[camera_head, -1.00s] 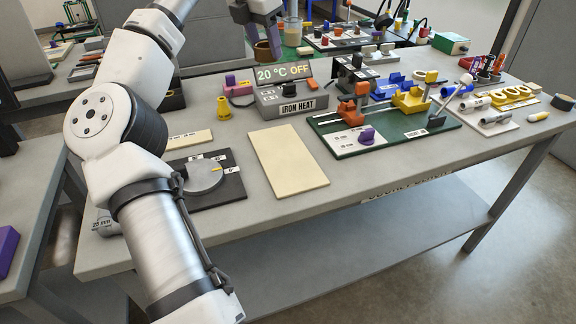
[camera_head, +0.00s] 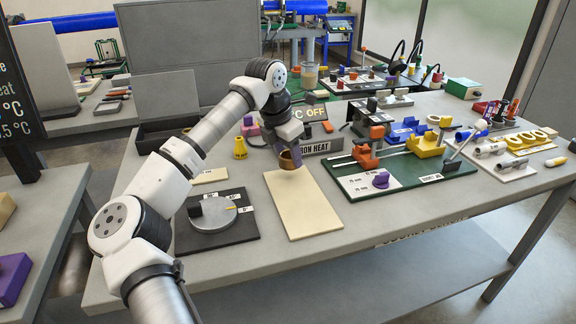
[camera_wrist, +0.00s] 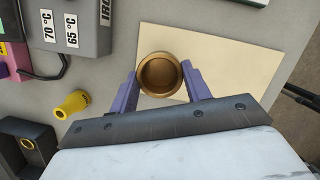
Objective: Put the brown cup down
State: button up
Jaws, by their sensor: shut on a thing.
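The brown cup (camera_head: 290,159) is held in my gripper (camera_head: 284,150) near the far end of the cream board (camera_head: 312,209) on the grey table. In the wrist view, the two purple fingers of my gripper (camera_wrist: 160,90) are shut on the sides of the brown cup (camera_wrist: 160,76). I look into its open, empty-looking top. The cream board (camera_wrist: 232,62) lies below and beside it. The cup seems to be a little above the board; whether its base touches cannot be told.
The iron heat box (camera_head: 322,143) stands just behind the cup. A yellow cone piece (camera_head: 240,149) is left of it. A dark plate with a grey disc (camera_head: 214,214) lies left of the board. A green fixture board (camera_head: 400,176) is to the right. The near half of the cream board is clear.

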aim_at(288, 165)
jog(key=shift+f, duration=1.9)
jog(key=shift+f, duration=0.1)
jog(key=o, duration=1)
jog(key=shift+r, duration=0.2)
jog(key=v, duration=1.2)
jog(key=shift+f, duration=0.1)
